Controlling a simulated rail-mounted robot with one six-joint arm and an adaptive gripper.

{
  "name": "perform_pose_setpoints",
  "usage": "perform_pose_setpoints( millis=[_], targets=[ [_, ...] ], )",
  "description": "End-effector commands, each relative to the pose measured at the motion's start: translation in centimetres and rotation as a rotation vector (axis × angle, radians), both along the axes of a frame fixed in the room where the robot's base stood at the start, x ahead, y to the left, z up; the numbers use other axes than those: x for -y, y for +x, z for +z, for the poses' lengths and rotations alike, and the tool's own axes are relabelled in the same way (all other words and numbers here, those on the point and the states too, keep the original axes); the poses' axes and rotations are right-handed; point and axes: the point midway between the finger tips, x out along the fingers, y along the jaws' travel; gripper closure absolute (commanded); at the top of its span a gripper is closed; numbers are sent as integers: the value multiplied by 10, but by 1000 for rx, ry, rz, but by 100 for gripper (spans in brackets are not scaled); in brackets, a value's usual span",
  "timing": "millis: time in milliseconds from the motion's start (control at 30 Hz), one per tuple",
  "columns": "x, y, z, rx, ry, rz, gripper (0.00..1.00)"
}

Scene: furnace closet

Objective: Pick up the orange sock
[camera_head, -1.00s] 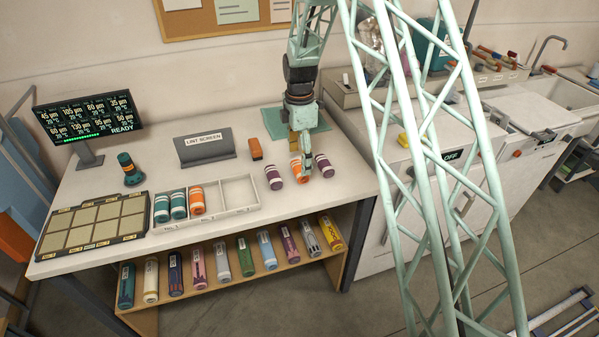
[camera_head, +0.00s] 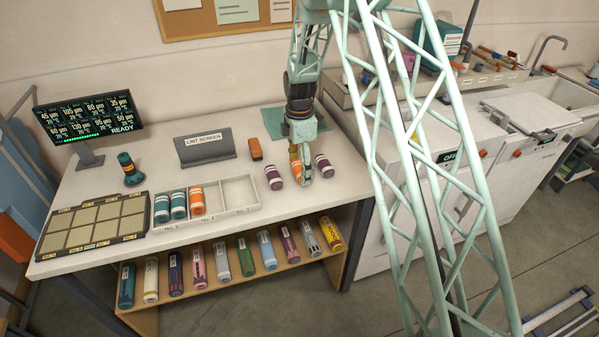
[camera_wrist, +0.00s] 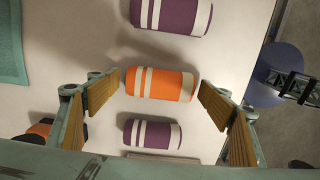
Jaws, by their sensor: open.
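The orange sock (camera_wrist: 158,84) is a rolled cylinder with white stripes, lying on the white table. In the wrist view it lies between the open fingers of my gripper (camera_wrist: 152,98), with a gap towards each finger; I cannot tell the height left between them. In the head view my gripper (camera_head: 302,170) is over the orange sock (camera_head: 296,171) and hides part of it. One purple striped sock (camera_head: 273,176) lies to its left and another (camera_head: 324,165) to its right. Both purple socks also show in the wrist view, one above (camera_wrist: 172,14) and one below (camera_wrist: 152,134).
A white divided tray (camera_head: 238,191) holds two teal socks and another orange sock (camera_head: 197,201). A lint screen stand (camera_head: 206,147), an orange-brown block (camera_head: 255,149) and a green mat (camera_head: 270,124) are behind. Rolled items fill the shelf below.

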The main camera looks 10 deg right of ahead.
Motion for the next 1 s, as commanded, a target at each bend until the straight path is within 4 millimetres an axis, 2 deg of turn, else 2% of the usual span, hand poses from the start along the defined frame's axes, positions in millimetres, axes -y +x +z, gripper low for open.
perform_pose_setpoints(
  millis=[267,567,1000],
  targets=[
    [0,0,0,0,0,0,27],
    [0,0,0,0,0,0,52],
    [0,0,3,0,0,0,53]
  ],
)
